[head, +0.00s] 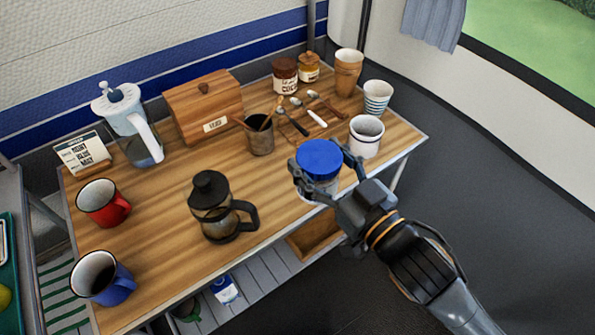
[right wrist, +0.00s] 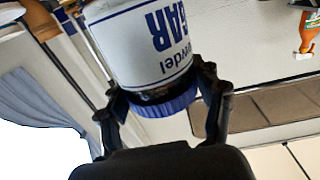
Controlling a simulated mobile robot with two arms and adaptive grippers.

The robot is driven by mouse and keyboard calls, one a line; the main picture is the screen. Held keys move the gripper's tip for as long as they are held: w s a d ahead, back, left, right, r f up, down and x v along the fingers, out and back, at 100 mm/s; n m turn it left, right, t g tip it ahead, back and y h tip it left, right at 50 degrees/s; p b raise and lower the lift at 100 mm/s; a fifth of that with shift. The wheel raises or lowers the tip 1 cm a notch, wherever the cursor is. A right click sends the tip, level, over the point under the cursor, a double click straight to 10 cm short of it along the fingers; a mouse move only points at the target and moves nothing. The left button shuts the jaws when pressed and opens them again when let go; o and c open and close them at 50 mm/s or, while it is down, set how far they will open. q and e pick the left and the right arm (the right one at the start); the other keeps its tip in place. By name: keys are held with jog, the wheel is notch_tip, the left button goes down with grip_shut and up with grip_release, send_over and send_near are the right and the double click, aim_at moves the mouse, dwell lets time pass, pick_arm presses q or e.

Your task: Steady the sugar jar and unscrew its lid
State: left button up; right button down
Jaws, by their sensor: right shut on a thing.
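The sugar jar is white with blue lettering and a blue line, seen upside down in the right wrist view (right wrist: 150,45). In the head view its blue lid (head: 320,158) shows near the table's front right edge, with part of the white body below. My right gripper (head: 322,172) comes from the lower right and is shut around the jar's top. In the right wrist view its fingers (right wrist: 165,108) lie on both sides of the blue lid (right wrist: 165,107). A dark band shows between lid and body. The jar's base is hidden. My left gripper is not in view.
A French press (head: 218,210) stands left of the jar. A white mug (head: 365,137) is close behind on the right, and a brown utensil cup (head: 260,138) is behind on the left. Red (head: 103,203) and blue (head: 100,278) mugs stand at left. Bare wood lies between press and jar.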

jog(key=w+a+f, duration=0.1)
jog(key=w+f, duration=0.2)
jog(key=w+a+f, duration=0.1)
jog(key=w+f, duration=0.3)
jog(key=w+a+f, duration=0.2)
jog(key=w+f, duration=0.2)
jog(key=shift+f+b, duration=0.25)
jog(key=shift+b, duration=0.1)
jog(key=shift+f, duration=0.2)
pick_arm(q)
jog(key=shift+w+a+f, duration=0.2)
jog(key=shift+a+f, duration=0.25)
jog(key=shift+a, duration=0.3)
